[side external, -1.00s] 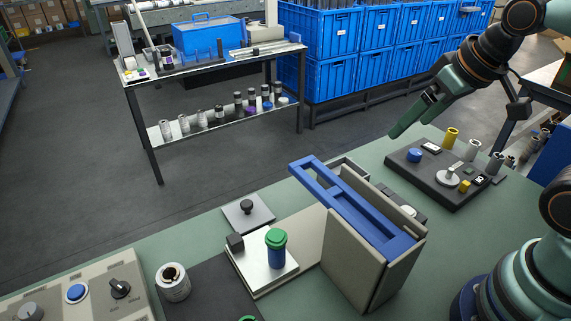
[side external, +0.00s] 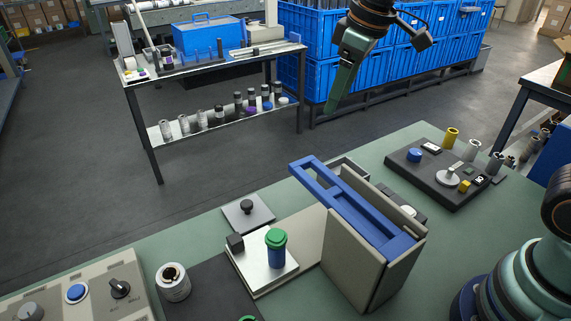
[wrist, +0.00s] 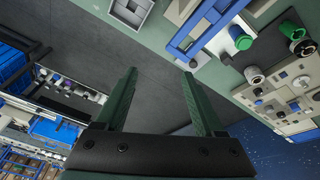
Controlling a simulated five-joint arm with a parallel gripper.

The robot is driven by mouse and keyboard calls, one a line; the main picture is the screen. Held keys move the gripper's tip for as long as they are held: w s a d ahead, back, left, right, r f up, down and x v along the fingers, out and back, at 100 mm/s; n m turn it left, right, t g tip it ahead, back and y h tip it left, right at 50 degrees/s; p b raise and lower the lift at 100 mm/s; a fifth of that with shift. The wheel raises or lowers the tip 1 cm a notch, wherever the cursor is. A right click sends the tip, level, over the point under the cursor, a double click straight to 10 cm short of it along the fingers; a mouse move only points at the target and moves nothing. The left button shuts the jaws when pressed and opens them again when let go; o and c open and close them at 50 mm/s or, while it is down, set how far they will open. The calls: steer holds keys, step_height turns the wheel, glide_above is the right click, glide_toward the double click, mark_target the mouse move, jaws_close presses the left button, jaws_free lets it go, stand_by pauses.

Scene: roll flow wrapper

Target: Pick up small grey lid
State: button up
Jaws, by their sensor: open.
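A small light grey round piece with a knob, which looks like the lid, (side external: 447,177) lies on the dark board (side external: 424,185) at the right of the bench in the side view. I cannot pick it out in the wrist view. My gripper (side external: 331,106) hangs in the air at upper centre, far to the left of that piece and above it, fingers pointing down. In the wrist view my gripper (wrist: 160,72) is open, with nothing between its two green fingers.
A tall beige holder with a blue frame (side external: 315,181) stands mid-bench. Left of it are a green-capped blue cylinder (side external: 277,256), a dark square plate with a knob (side external: 247,212), a pale roll (side external: 173,283) and a control panel (side external: 62,307). The board also carries small parts.

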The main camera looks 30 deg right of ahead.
steer(key=w+a+f+n+g, duration=0.2)
steer(key=w+a+f+n, duration=0.25)
steer(key=w+a, duration=0.3)
steer(key=n+g, duration=0.1)
steer(key=n, duration=0.2)
glide_above(246, 203)
step_height(246, 203, down, 9)
steer(key=shift+h, duration=0.3)
step_height(246, 203, down, 12)
steer(key=shift+r, duration=0.25)
jaws_close()
